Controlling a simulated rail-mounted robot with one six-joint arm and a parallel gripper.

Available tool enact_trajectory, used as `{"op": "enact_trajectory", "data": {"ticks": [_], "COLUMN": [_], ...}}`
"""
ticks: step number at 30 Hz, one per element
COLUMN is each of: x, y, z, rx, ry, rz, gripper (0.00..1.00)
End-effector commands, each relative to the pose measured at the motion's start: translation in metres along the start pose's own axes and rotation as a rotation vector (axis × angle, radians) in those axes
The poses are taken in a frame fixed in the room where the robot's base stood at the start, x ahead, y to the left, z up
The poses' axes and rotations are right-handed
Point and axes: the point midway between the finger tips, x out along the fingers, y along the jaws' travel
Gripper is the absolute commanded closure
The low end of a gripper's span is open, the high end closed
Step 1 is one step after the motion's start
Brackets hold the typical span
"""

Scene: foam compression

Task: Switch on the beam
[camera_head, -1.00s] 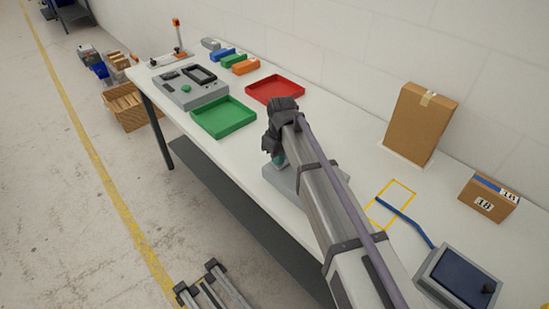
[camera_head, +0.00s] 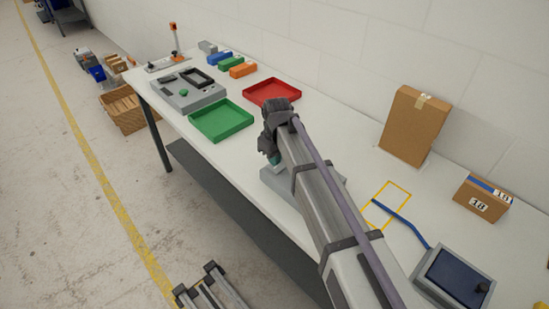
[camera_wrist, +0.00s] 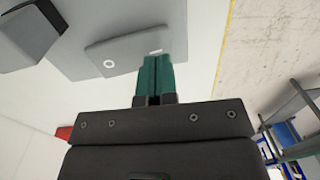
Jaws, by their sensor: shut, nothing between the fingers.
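A grey device (camera_head: 276,184) sits on the white table under my arm, which hides much of it. In the wrist view its sloped grey panel (camera_wrist: 125,48) bears a white ring mark (camera_wrist: 110,64) and a small white mark (camera_wrist: 156,51). My gripper (camera_wrist: 154,60) has teal fingers shut together with nothing between them. Their tips overlap the panel's lower edge, just below the small white mark. I cannot tell whether they touch it. In the head view my gripper (camera_head: 273,159) points down at the device. No lit beam can be made out.
A green tray (camera_head: 222,134), a red tray (camera_head: 272,106) and a grey console (camera_head: 186,106) stand farther along the table. A tall carton (camera_head: 413,125), a small carton (camera_head: 482,197) and a dark screen (camera_head: 455,277) are at right. A dark grey block (camera_wrist: 28,38) rises beside the panel.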

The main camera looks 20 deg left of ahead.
Motion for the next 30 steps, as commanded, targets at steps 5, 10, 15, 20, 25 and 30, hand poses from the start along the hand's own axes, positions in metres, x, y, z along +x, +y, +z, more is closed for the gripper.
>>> {"op": "enact_trajectory", "data": {"ticks": [5, 10, 15, 20, 25, 30], "x": [-0.018, -0.056, -0.099, -0.132, -0.141, -0.138], "y": [-0.001, -0.004, -0.011, -0.016, -0.018, -0.018], "z": [0.001, 0.002, 0.002, 0.002, 0.002, 0.002], "rx": [0.001, 0.005, 0.004, 0.004, 0.005, 0.005], "ry": [0.000, 0.000, 0.000, 0.000, 0.000, 0.000], "rz": [0.000, 0.000, 0.000, 0.000, 0.000, 0.000], "gripper": [1.00, 1.00, 1.00, 1.00, 1.00, 1.00]}}
